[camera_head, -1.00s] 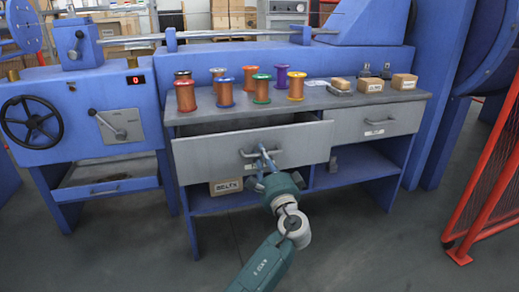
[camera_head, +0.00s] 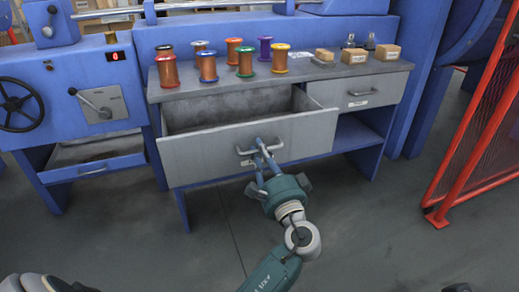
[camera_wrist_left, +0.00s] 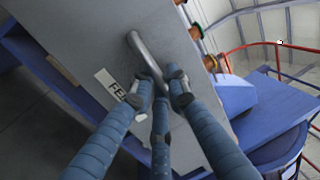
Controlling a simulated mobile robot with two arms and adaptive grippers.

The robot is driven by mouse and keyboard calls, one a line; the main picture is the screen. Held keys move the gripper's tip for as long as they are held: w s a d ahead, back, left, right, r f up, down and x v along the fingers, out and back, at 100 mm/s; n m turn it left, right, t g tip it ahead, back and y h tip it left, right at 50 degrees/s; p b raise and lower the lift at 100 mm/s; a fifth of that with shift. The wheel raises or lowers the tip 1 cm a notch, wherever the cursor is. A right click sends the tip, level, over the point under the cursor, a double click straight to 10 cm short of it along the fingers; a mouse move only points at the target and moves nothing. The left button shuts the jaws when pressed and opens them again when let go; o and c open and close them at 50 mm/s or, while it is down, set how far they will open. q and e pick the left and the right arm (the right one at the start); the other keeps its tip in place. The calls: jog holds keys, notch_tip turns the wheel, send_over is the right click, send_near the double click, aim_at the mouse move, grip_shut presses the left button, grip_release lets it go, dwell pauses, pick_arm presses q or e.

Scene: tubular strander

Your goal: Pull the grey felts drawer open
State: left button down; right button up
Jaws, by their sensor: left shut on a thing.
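The grey felts drawer (camera_head: 215,153) stands pulled out from the blue bench, and its bare inside (camera_head: 230,108) shows behind the front panel. The part of the inside that I see looks empty. My left gripper (camera_head: 264,149) is shut on the drawer's bar handle (camera_head: 244,151). In the left wrist view the blue fingers (camera_wrist_left: 162,85) close around the metal handle (camera_wrist_left: 141,48). A white label (camera_wrist_left: 110,84) beside it reads "FE", the rest hidden by a finger. My right gripper is not in view.
Several wire spools (camera_head: 208,67) and small cardboard boxes (camera_head: 355,55) stand on the bench top (camera_head: 300,73). A second drawer (camera_head: 375,92) at the right is shut. A red mesh fence (camera_head: 475,150) stands at the far right. The floor (camera_head: 370,225) before the bench is clear.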

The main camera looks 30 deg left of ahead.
pick_arm(q)
jog(key=c, duration=1.7)
grip_release()
jog(key=shift+c, duration=0.2)
jog(key=v, duration=1.2)
